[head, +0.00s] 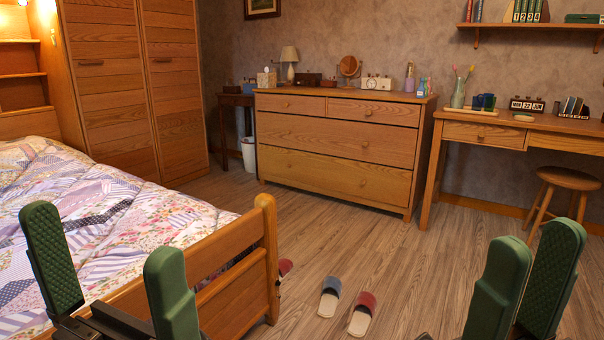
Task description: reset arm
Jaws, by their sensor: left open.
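My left gripper (112,240) is at the lower left of the head view. Its two green fingers are spread wide and hold nothing, in front of the bed's patchwork quilt. My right gripper (536,242) is at the lower right, over the wooden floor. Its green fingers stand apart with a narrower gap, with nothing between them. Both grippers point up and away from me. The arms behind the fingers are mostly cut off by the lower picture edge.
The bed (230,245) with its wooden footboard fills the left. Slippers (362,312) lie on the floor between my grippers. A dresser (340,145) stands at the back wall. A desk (484,133) and stool (568,178) are on the right. The middle floor is mostly free.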

